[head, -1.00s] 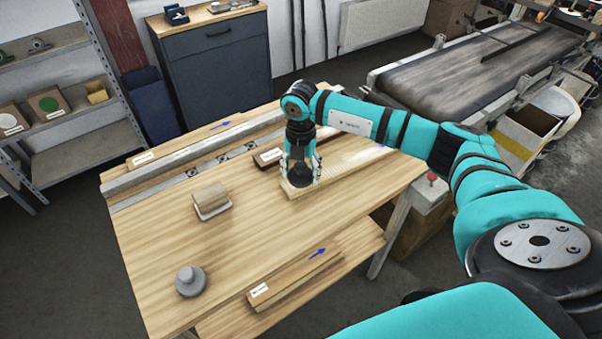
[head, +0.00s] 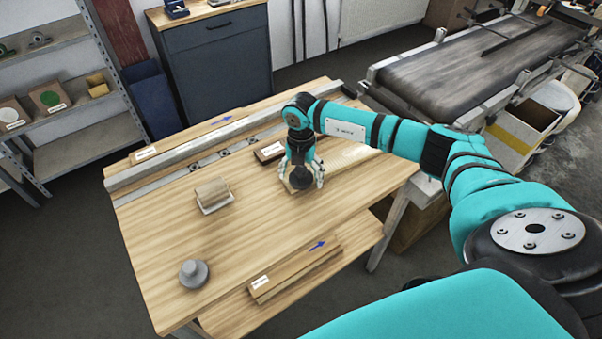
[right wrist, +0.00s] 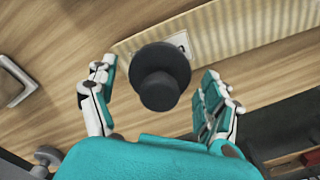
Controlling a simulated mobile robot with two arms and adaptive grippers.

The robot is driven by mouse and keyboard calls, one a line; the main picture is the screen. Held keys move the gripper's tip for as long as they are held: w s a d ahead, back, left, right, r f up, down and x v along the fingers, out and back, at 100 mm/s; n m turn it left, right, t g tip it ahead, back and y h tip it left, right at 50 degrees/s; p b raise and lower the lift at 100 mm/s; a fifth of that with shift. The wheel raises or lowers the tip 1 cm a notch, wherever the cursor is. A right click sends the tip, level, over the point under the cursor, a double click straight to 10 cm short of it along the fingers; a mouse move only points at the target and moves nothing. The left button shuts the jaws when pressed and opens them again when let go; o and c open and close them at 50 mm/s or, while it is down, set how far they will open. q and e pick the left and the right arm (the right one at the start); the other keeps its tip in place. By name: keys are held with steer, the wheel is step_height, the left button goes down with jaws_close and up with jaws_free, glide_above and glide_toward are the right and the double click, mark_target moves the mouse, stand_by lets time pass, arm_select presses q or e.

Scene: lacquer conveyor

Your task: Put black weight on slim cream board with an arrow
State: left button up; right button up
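The black weight (right wrist: 160,75) stands upright between my right gripper's spread fingers (right wrist: 155,100), with gaps on both sides. In the head view, the right gripper (head: 304,178) is around the weight (head: 302,180) at the table's right part. The weight overlaps the left end of a pale cream board (right wrist: 225,32) and partly covers its white label (right wrist: 181,40). In the head view this board (head: 352,153) is mostly hidden by my arm; no arrow shows on it now. I cannot tell how fully the weight's base rests on it. My left gripper is not in view.
A grey weight (head: 194,273) and a block on a pale base (head: 212,193) stand on the table (head: 240,235). A dark board (head: 270,151) lies behind my gripper. A metal rail (head: 200,143) crosses the back.

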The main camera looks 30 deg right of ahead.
mark_target(301, 168)
steer(key=shift+r, duration=0.1)
steer(key=shift+r, duration=0.15)
step_height(301, 168, up, 12)
steer(key=b, duration=0.4)
